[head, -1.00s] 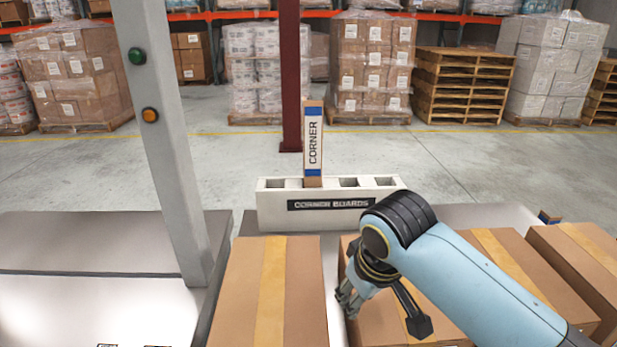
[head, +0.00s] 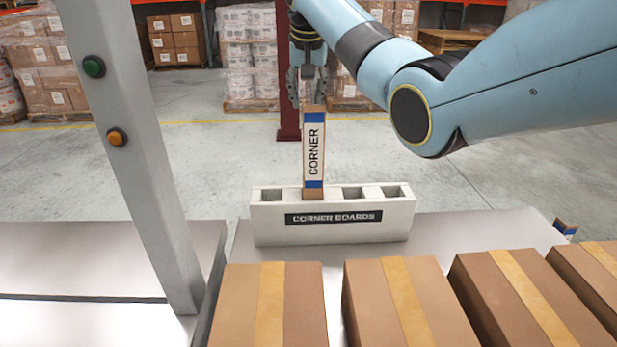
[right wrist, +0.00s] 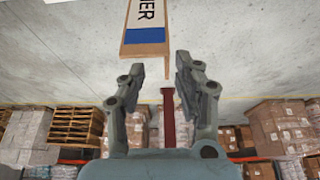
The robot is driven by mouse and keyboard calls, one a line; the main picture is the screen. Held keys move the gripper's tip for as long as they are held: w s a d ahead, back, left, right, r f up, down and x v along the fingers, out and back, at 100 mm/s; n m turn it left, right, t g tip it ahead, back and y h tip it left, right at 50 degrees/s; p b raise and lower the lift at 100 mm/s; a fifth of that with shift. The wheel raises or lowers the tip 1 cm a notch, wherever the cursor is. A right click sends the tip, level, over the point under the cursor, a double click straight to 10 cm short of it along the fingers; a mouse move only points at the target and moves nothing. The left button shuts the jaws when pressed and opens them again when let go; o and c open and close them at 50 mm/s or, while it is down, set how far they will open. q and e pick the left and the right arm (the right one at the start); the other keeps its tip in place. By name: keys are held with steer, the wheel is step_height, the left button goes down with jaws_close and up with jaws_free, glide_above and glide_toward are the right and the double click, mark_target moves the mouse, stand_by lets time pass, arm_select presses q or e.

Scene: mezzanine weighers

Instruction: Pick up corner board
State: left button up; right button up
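The corner board (head: 314,150), tan with a white "CORNER" label and blue bands, stands upright in a slot of the white holder (head: 390,225) marked "CORNER BOARDS". My right gripper (head: 306,100) points down at the board's top end, with its fingers apart. In the right wrist view the corner board (right wrist: 148,25) shows with its end beyond the fingertips of the open right gripper (right wrist: 160,75), with nothing between the fingers. Whether a finger touches the board cannot be told. My left gripper is not in view.
Several taped cartons (head: 290,310) stand in a row in front of the holder. A grey post (head: 125,160) with green and orange buttons rises at the left. Another blue-banded piece (head: 566,228) shows behind the cartons at the right. The holder's other slots look empty.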

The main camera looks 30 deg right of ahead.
mark_target(303, 116)
steer(key=x, duration=0.4)
steer(key=p+x, duration=0.1)
steer(key=x, duration=0.2)
steer(key=shift+w+a, duration=0.2)
steer(key=shift+a, duration=0.1)
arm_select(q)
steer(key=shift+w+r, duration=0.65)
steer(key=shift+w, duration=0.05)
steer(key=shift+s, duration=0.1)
arm_select(e)
steer(key=shift+c, duration=0.2)
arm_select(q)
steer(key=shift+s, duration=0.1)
arm_select(e)
jaws_close()
